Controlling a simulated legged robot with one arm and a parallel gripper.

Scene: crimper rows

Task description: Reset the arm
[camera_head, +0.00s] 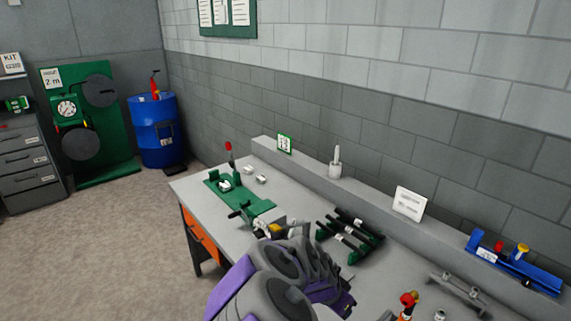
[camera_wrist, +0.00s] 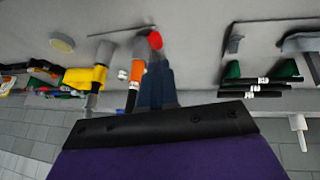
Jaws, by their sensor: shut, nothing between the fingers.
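My arm (camera_head: 285,275), purple and grey, reaches over the workbench in the head view. My gripper (camera_wrist: 157,85) shows in the wrist view as dark blue fingers, shut together and empty. In that view, tools with an orange handle (camera_wrist: 137,75) and a red tip (camera_wrist: 155,41) appear close beside the fingers; I cannot tell whether they touch. The head view does not show the fingertips clearly.
The bench (camera_head: 193,188) carries a green fixture (camera_head: 262,207), a green rack of black-handled tools (camera_head: 350,238), a blue rack (camera_head: 515,262) and an orange-red tool (camera_head: 408,300). A ledge with a white sign (camera_head: 409,203) runs along the wall. Open floor (camera_head: 130,245) lies left.

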